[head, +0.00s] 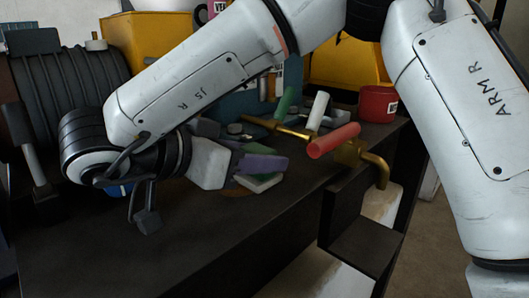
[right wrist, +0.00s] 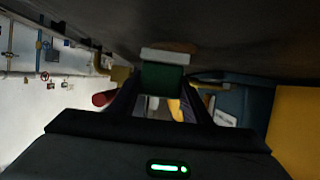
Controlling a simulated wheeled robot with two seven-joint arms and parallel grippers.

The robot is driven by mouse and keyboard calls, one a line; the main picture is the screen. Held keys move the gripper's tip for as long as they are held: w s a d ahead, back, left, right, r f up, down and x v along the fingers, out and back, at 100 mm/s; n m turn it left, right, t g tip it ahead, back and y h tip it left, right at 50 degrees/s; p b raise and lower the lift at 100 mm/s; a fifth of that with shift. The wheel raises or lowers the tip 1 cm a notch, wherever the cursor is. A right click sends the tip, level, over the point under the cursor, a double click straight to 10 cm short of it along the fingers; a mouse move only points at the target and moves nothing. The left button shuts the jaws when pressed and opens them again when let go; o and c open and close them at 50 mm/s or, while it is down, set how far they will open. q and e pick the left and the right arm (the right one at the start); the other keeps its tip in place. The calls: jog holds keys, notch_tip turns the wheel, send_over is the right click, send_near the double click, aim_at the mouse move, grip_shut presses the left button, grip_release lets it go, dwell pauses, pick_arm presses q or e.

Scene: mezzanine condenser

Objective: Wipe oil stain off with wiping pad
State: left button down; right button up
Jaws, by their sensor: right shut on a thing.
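My right gripper (head: 256,166) reaches in from the right, above the dark worktop. It is shut on the wiping pad, whose pale layer (head: 260,184) shows below a purple finger in the head view. In the right wrist view the pad (right wrist: 164,76) is green with a whitish layer, between the two fingers (right wrist: 163,90). Its whitish side faces the dark surface and looks close to it; I cannot tell if it touches. My left gripper is not in view.
The dark worktop (head: 110,245) is clear at the front. Brass valves with a red handle (head: 333,140) and a white handle (head: 317,111) stand right of the pad. A red pot (head: 377,104) and yellow bins (head: 150,33) stand farther back.

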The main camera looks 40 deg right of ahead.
jog(key=shift+s+a, duration=0.15)
jog(key=shift+a, duration=1.65)
jog(key=shift+s+a, duration=0.1)
jog(key=shift+a, duration=1.7)
jog(key=shift+d+r, duration=0.1)
jog(key=shift+d, duration=0.5)
jog(key=shift+w+d+f, duration=0.1)
jog(key=shift+w+d, duration=0.1)
jog(key=shift+d, duration=1.8)
jog(key=shift+w+d+f, duration=0.1)
jog(key=shift+w+d, duration=0.05)
jog(key=shift+d, duration=1.85)
jog(key=shift+w+d+r, duration=0.1)
jog(key=shift+w+d, duration=0.05)
jog(key=shift+d, duration=1.05)
jog(key=shift+w+d+r, duration=0.1)
jog(key=shift+d, duration=1.1)
notch_tip(320, 180, up, 6)
jog(key=shift+r, duration=0.1)
jog(key=shift+r, duration=1.4)
